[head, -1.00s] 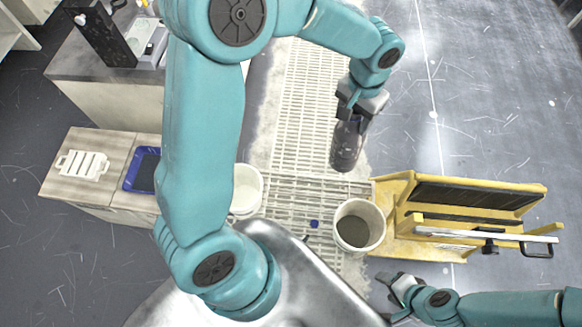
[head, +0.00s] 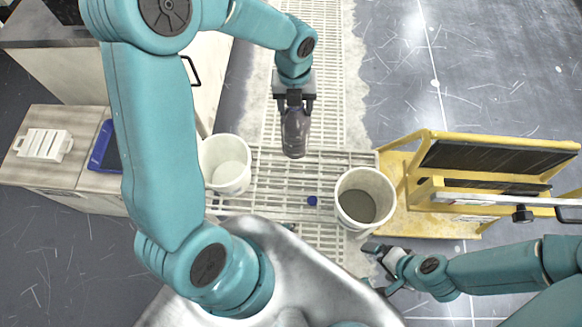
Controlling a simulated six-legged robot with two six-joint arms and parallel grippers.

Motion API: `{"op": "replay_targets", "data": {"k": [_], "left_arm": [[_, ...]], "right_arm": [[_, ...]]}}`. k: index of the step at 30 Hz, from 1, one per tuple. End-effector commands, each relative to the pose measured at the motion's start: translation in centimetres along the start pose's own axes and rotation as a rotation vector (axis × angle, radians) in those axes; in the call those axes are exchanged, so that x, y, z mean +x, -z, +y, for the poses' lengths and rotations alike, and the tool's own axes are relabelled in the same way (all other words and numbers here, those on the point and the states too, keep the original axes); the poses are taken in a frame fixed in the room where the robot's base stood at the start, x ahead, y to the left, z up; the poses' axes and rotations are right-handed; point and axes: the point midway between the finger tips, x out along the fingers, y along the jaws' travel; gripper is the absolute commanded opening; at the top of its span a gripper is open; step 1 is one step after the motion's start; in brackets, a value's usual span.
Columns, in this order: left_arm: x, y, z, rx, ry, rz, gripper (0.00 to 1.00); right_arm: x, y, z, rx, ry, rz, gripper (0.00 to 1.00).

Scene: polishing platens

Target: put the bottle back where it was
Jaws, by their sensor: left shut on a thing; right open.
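A dark, translucent bottle (head: 295,137) hangs in my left gripper (head: 294,100) in the head view, at the upper middle of the picture. The gripper is shut on the bottle's upper end, and the bottle points down toward the slatted grating. A small blue cap (head: 312,201) is on the grating below the bottle in the picture. My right gripper (head: 378,267) is open and empty at the lower right, close to the front of the right bucket. The spot where the bottle stood before cannot be told from these frames.
A white bucket (head: 227,165) stands left of the bottle, and another bucket (head: 364,200) with grey contents stands to the right. A yellow step frame (head: 410,205) is at the right. A blue tray (head: 101,157) and a white rack (head: 44,144) lie on the left cabinet. The grating (head: 275,180) between the buckets is mostly clear.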

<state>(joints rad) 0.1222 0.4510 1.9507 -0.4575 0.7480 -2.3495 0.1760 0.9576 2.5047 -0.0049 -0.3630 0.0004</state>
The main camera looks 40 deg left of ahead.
Motion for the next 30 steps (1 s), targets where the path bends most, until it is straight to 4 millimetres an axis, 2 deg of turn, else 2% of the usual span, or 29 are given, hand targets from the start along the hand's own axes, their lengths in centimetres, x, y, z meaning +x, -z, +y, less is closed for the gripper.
{"op": "replay_targets", "data": {"k": [1, 6, 9, 11, 21, 24, 27, 30], "left_arm": [[1.6, -0.1, 0.4, 0.098, 0.001, 0.000, 0.00], [3.0, -0.1, 1.1, 0.347, 0.004, -0.001, 0.00], [3.8, 0.0, 1.4, 0.407, 0.004, 0.000, 0.00], [4.7, 0.0, 1.5, 0.419, 0.003, 0.002, 0.00], [14.7, -0.1, 1.8, 0.421, 0.004, 0.005, 0.00], [17.0, -0.2, 1.9, 0.421, 0.004, 0.003, 0.00], [18.4, -0.2, 1.9, 0.420, 0.005, 0.001, 0.00], [19.0, -0.3, 2.0, 0.418, 0.005, 0.000, 0.00]], "right_arm": [[1.4, 0.0, 0.5, 0.000, 0.000, 0.000, 1.00], [2.4, 0.1, 0.9, 0.000, 0.000, 0.000, 1.00], [2.7, 0.1, 1.0, 0.000, 0.000, 0.000, 1.00], [2.9, 0.1, 1.1, 0.000, 0.000, 0.000, 1.00], [5.5, 0.1, 2.0, 0.000, 0.000, 0.000, 1.00], [6.1, 0.1, 2.2, 0.000, 0.000, 0.000, 1.00], [6.4, 0.1, 2.3, 0.000, 0.000, 0.000, 1.00], [6.5, 0.1, 2.4, 0.000, 0.000, 0.000, 1.00]]}}
